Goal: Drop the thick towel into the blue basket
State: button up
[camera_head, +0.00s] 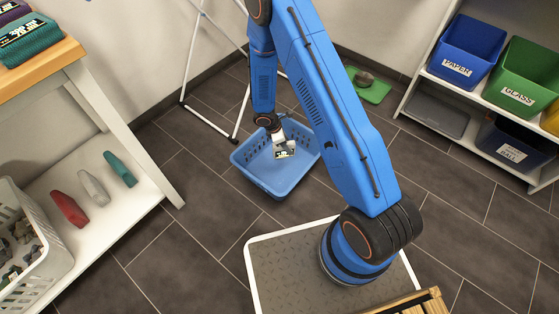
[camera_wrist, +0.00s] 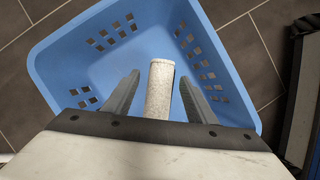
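The towel is a pale, speckled roll (camera_wrist: 160,88). My gripper (camera_wrist: 159,77) points down into the blue basket (camera_wrist: 60,68). Its two grey fingers stand apart on either side of the roll, with a narrow gap showing on each side. The basket also shows in the head view on the floor (camera_head: 270,183), upright, with slotted sides. I cannot tell whether the roll touches the basket floor. Its near end is hidden by my gripper.
A white drying rack (camera_head: 212,118) stands behind the basket. A shelf with labelled bins (camera_head: 468,50) is at the right. Tiled floor around the basket's front is clear.

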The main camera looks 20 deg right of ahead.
dwell(0.3)
jog(key=v, duration=1.7)
jog(key=shift+r, duration=0.15)
jog(key=shift+a, duration=0.1)
